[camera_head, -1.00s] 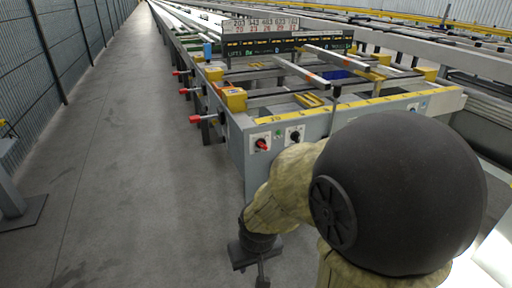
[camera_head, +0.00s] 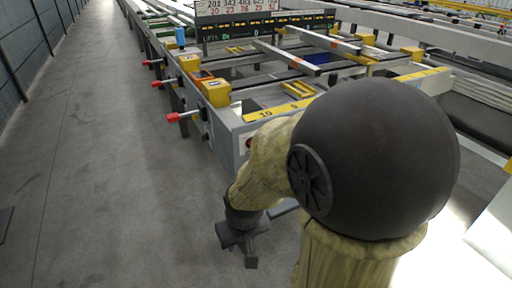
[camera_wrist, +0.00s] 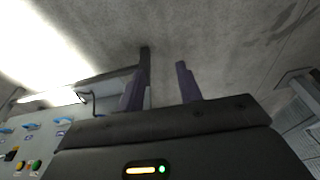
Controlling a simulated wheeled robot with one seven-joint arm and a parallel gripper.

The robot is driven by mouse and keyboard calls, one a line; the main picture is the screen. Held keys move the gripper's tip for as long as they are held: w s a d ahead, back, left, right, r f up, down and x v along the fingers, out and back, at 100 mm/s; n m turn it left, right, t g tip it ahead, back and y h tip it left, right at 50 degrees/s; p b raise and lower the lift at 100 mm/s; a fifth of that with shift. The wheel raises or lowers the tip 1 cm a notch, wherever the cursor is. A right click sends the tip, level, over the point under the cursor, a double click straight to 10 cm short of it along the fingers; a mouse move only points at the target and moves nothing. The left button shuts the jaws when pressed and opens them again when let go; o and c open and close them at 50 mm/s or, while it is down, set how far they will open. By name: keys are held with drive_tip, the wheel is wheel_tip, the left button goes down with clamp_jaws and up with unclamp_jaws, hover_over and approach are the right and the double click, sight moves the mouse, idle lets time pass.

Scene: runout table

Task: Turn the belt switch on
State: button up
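The runout table's grey front panel (camera_head: 226,145) is mostly hidden behind my arm in the head view. Only a small red part of a switch (camera_head: 248,143) shows at the arm's edge. I cannot tell which switch is the belt switch. My gripper (camera_head: 251,262) hangs low in front of the table, apart from the panel. In the wrist view my gripper (camera_wrist: 163,72) has its two fingers apart with nothing between them.
Several red-tipped handles (camera_head: 172,117) stick out from the table's left side, with yellow blocks (camera_head: 215,92) above them. A display board (camera_head: 265,27) stands over the table. The grey floor (camera_head: 110,180) to the left is clear. A fence (camera_head: 25,50) runs along the far left.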

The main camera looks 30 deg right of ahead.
drive_tip(key=w+d+f+n+t+p, duration=0.2)
drive_tip(key=w+d+n+t+p, duration=0.6)
drive_tip(key=w+d, duration=0.45)
drive_tip(key=s+d+r+n+t+p, duration=0.1)
drive_tip(key=s+d+r+t+p, duration=0.2)
drive_tip(key=d+r+t+p, duration=0.2)
drive_tip(key=shift+d+r+t+y+p, duration=0.15)
drive_tip(key=shift+r+t+y+p, duration=0.2)
drive_tip(key=shift+t+p, duration=0.7)
drive_tip(key=shift+w+f+n+b, duration=0.15)
drive_tip(key=shift+w+n+b, duration=0.15)
drive_tip(key=shift+b, duration=0.55)
drive_tip(key=w+b, duration=0.1)
drive_tip(key=b, duration=0.4)
drive_tip(key=shift+w+d, duration=0.15)
drive_tip(key=shift+w, duration=0.05)
